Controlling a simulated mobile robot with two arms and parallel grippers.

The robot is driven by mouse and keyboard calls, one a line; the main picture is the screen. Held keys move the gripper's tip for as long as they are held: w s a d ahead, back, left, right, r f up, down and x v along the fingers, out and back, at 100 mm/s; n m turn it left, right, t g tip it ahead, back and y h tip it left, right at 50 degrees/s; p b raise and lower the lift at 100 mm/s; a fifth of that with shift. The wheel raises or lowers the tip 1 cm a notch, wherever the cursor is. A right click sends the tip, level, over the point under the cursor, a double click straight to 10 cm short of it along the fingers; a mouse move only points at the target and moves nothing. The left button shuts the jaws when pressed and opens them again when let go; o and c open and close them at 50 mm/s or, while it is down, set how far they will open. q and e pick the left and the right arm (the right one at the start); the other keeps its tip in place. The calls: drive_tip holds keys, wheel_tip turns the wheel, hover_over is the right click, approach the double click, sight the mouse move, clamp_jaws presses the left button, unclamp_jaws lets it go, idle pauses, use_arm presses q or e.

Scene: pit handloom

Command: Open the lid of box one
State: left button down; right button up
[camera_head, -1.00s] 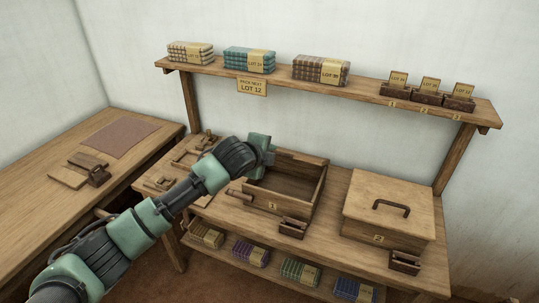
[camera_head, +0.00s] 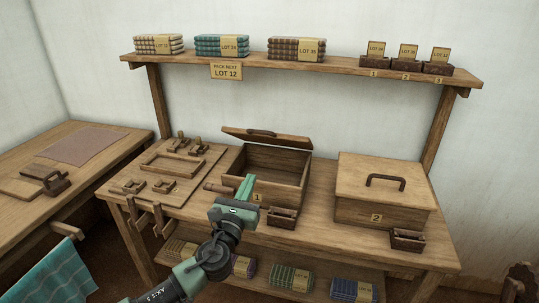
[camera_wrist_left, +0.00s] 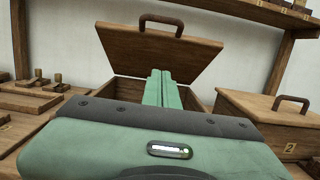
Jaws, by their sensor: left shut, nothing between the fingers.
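Box one (camera_head: 255,180) is a wooden box labelled 1 on the workbench. Its lid (camera_head: 266,137) is raised and tilted up at the back, with a dark handle (camera_head: 262,132) on it, and the box's interior shows. In the left wrist view the raised lid (camera_wrist_left: 158,52) stands behind my fingers, its handle (camera_wrist_left: 161,20) at the top. My left gripper (camera_head: 245,187) is shut and empty in front of box one, near its front wall; I cannot tell whether it touches. My right gripper is not in view.
Box two (camera_head: 385,190), labelled 2, is closed at the right. A small dark holder (camera_head: 283,217) stands in front of box one, another (camera_head: 407,240) by box two. A wooden board with fittings (camera_head: 170,165) lies at the left. A shelf (camera_head: 300,67) with cloth bundles runs above.

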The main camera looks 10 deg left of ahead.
use_arm(q)
approach(270, 138)
drive_tip(key=w+a+f, duration=0.2)
drive_tip(key=w+f, duration=0.1)
drive_tip(key=w, duration=0.1)
drive_tip(key=shift+w+d+r+p, duration=0.2)
drive_tip(key=shift+w+r+p, duration=0.45)
drive_tip(key=shift+w+r, duration=0.85)
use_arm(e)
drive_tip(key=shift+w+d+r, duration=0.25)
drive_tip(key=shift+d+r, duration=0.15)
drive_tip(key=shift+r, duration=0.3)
use_arm(q)
drive_tip(key=shift+s+r, duration=0.1)
drive_tip(key=shift+r, duration=0.05)
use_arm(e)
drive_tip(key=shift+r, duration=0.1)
